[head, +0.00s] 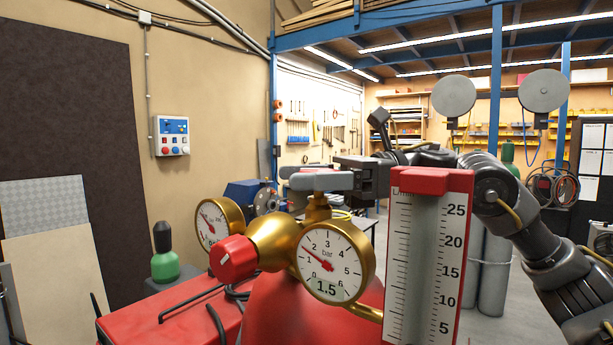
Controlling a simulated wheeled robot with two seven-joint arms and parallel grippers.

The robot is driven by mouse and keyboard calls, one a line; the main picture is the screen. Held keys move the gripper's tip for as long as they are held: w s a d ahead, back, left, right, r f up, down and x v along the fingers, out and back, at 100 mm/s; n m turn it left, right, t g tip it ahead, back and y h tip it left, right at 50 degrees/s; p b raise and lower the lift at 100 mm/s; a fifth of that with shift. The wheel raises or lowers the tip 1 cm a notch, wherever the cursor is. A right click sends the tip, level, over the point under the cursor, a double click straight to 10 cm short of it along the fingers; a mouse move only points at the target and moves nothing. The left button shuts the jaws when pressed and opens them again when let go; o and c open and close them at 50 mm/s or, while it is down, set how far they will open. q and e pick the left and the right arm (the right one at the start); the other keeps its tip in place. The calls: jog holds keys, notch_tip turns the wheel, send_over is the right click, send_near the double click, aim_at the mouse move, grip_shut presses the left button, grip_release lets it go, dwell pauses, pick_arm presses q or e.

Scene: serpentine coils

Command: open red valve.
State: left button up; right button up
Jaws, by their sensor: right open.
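The red valve knob (233,259) sits on the left end of a brass regulator body (275,240), left of the front gauge. The front gauge (335,262) has its red needle between 1 and 2 and shows 1.5. A second gauge (213,224) is behind the knob. A grey handle (320,180) tops the brass stem above the regulator. My right gripper (354,174) is open, just right of and close to the grey handle; whether they touch is unclear. It is above and to the right of the red knob, apart from it. My left gripper is not in view.
A flow meter (428,255) with a red cap stands right of the gauge, in front of my right arm. A red cylinder (290,310) is below the regulator. Space left of the knob looks clear.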

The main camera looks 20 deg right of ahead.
jog(key=shift+d, duration=0.1)
jog(key=shift+d+f+b, duration=0.1)
jog(key=shift+d+b, duration=0.25)
jog(key=shift+d, duration=0.05)
jog(key=d+b, duration=0.3)
jog(key=d, duration=0.7)
jog(key=shift+s, duration=0.15)
